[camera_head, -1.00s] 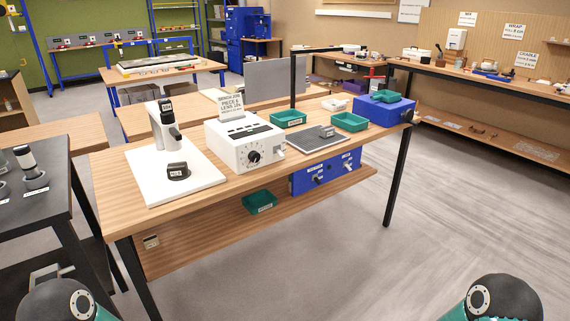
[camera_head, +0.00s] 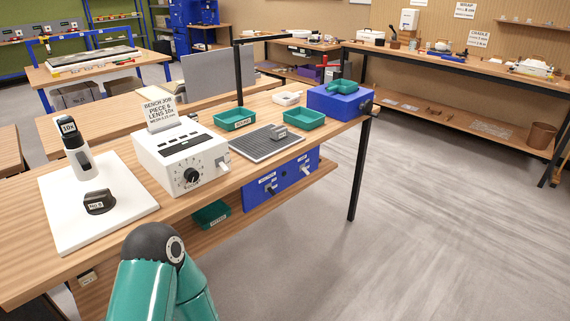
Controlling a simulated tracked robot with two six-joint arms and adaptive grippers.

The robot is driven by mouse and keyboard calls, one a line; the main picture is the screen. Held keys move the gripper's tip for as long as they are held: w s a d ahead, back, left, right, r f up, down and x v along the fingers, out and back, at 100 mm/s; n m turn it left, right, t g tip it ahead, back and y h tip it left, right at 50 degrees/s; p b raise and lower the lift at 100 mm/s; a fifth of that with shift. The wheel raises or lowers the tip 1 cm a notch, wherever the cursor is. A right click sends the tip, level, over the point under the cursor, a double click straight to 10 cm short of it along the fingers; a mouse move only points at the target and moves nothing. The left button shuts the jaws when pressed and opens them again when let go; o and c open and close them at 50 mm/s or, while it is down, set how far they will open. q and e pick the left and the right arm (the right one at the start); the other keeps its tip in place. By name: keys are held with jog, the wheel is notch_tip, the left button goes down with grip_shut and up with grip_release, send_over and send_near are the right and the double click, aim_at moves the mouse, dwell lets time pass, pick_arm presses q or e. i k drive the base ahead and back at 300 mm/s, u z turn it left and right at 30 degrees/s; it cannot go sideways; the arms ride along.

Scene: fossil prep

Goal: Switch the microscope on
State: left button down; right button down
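The microscope stands at the left of the wooden bench. It has a white base plate (camera_head: 62,222) and a white upright body with a dark top labelled 10x (camera_head: 76,148). A dark piece with a small white label (camera_head: 99,203) sits on the base plate. To its right is a white control box (camera_head: 165,155) with a black dial (camera_head: 191,175) and a light lever or switch on its front right; its setting is too small to tell. A teal part of my arm rises at the bottom left, in front of the bench. Neither gripper shows.
A sign card (camera_head: 158,109) stands on the box. Right of it are a grey ribbed mat (camera_head: 250,146), green trays (camera_head: 234,119) and a blue block (camera_head: 340,101). Blue panels with knobs (camera_head: 268,188) hang under the bench edge. The floor at the right is clear.

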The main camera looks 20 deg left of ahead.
aim_at(223, 166)
jog(key=u, duration=0.05)
jog(key=i, duration=1.45)
jog(key=u, duration=0.8)
jog(key=k, duration=0.9)
jog(key=u, duration=0.15)
jog(key=i, duration=0.9)
jog(key=z, duration=0.05)
